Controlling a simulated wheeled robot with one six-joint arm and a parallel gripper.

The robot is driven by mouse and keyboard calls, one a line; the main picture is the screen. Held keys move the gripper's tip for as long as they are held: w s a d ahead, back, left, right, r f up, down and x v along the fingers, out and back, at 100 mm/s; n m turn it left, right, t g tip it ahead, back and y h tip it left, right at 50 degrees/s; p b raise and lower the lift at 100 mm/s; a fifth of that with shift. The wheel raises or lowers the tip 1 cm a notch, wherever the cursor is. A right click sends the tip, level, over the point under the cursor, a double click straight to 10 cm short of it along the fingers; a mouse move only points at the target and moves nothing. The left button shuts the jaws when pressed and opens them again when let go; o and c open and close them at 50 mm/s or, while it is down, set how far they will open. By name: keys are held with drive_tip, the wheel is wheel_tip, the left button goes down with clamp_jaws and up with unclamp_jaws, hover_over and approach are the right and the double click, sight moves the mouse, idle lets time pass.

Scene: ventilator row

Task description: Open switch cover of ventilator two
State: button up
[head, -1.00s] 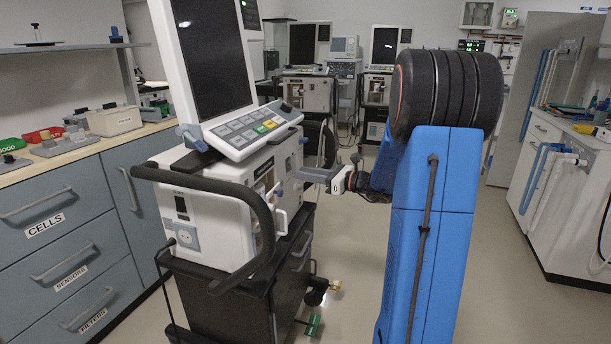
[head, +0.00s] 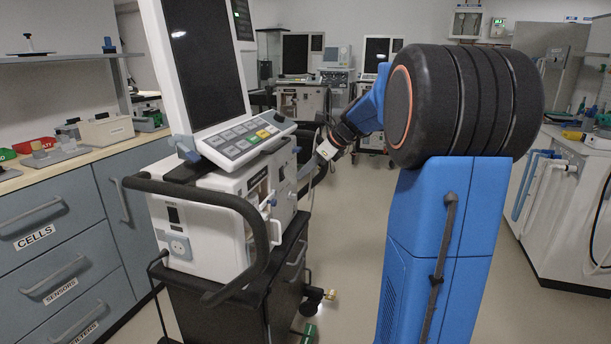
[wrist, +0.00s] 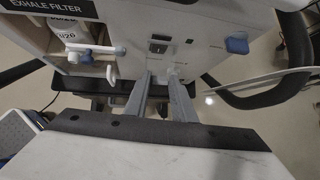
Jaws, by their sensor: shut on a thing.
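The ventilator (head: 205,215) stands in front of me, its screen raised above a keypad, and its side panel fills the top of the wrist view (wrist: 205,25). A small dark switch plate (wrist: 158,46) sits on that panel. My gripper (wrist: 160,78) reaches up to the panel just below the plate, its two grey fingers slightly apart. They are shut on a small pale part, apparently the switch cover; it is mostly hidden between the tips. In the head view my gripper (head: 304,172) is at the ventilator's right side, too small to show the grip.
A blue knob (wrist: 237,45) and a black curved handle (wrist: 270,97) are right of my fingers in the wrist view. White tube fittings (wrist: 90,50) are at left. A drawer counter (head: 60,235) stands left of the ventilator. Open floor (head: 350,240) lies to its right.

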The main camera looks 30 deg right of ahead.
drive_tip(key=r+g+h, duration=0.1)
drive_tip(key=r+g, duration=0.1)
drive_tip(key=g+h, duration=0.1)
drive_tip(key=shift+w+a+r+h, duration=0.25)
drive_tip(key=shift+w+r+h, duration=0.05)
drive_tip(key=shift+r, duration=0.1)
drive_tip(key=shift+w+a+r+n+g+h, duration=0.2)
drive_tip(key=shift+r+g+h, duration=0.2)
drive_tip(key=shift+g+h, duration=0.25)
drive_tip(key=shift+w+a+r+n+g+h, duration=0.15)
drive_tip(key=shift+r+g+h, duration=0.25)
drive_tip(key=shift+g, duration=0.35)
drive_tip(key=shift+w+a+r+n+g+h, duration=0.1)
drive_tip(key=shift+w+a+r+g+h, duration=0.2)
drive_tip(key=shift+g+h, duration=0.35)
clamp_jaws()
unclamp_jaws()
drive_tip(key=shift+d+r, duration=0.1)
drive_tip(key=shift+d, duration=0.05)
drive_tip(key=shift+s, duration=0.1)
drive_tip(key=o, duration=1.1)
drive_tip(key=shift+c, duration=0.2)
drive_tip(key=a+r, duration=0.3)
drive_tip(key=r, duration=1.4)
